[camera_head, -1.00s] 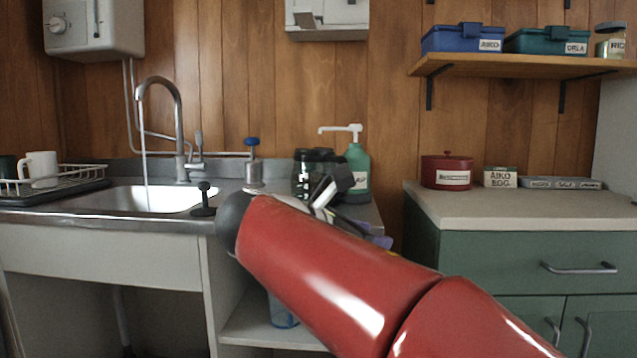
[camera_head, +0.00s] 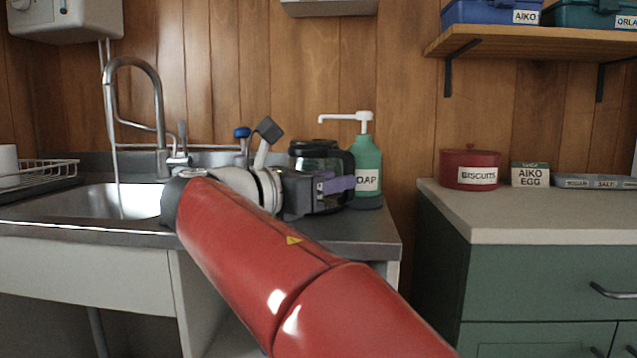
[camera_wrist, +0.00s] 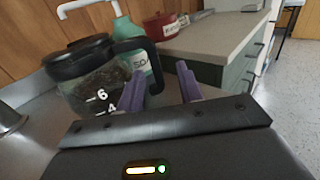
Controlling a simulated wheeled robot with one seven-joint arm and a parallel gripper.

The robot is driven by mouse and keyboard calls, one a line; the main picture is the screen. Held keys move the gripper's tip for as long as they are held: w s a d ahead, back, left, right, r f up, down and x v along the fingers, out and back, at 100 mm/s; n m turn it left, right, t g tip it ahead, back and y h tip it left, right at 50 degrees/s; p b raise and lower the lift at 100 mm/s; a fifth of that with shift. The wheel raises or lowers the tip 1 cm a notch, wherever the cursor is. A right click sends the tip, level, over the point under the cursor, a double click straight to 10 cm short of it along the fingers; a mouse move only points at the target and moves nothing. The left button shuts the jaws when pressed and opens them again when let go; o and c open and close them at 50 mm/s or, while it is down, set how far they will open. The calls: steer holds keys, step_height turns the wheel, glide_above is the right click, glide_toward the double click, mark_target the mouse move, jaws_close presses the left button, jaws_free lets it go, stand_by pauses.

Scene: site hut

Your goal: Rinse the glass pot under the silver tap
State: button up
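The glass pot (camera_head: 314,163) with black lid and black handle stands upright on the metal counter, right of the sink. In the wrist view the pot (camera_wrist: 88,84) shows white level marks and looks dark brown inside. My gripper (camera_wrist: 165,92) has its two purple fingers spread apart. The pot's handle (camera_wrist: 152,68) reaches down toward the gap between them; I cannot tell if they touch it. In the head view my gripper (camera_head: 338,185) is in front of the pot and hides its lower part. The silver tap (camera_head: 158,105) runs a thin stream into the sink (camera_head: 125,200).
A green soap bottle (camera_head: 367,160) stands close right of the pot. A blue-topped object (camera_head: 242,133) stands behind my wrist. A dish rack (camera_head: 45,173) is left of the sink. A red biscuit tin (camera_head: 470,169) is on the right-hand cabinet.

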mark_target(349, 202)
steer(key=x, duration=0.5)
steer(key=shift+w+a, duration=0.2)
steer(key=shift+a, duration=0.05)
jaws_close()
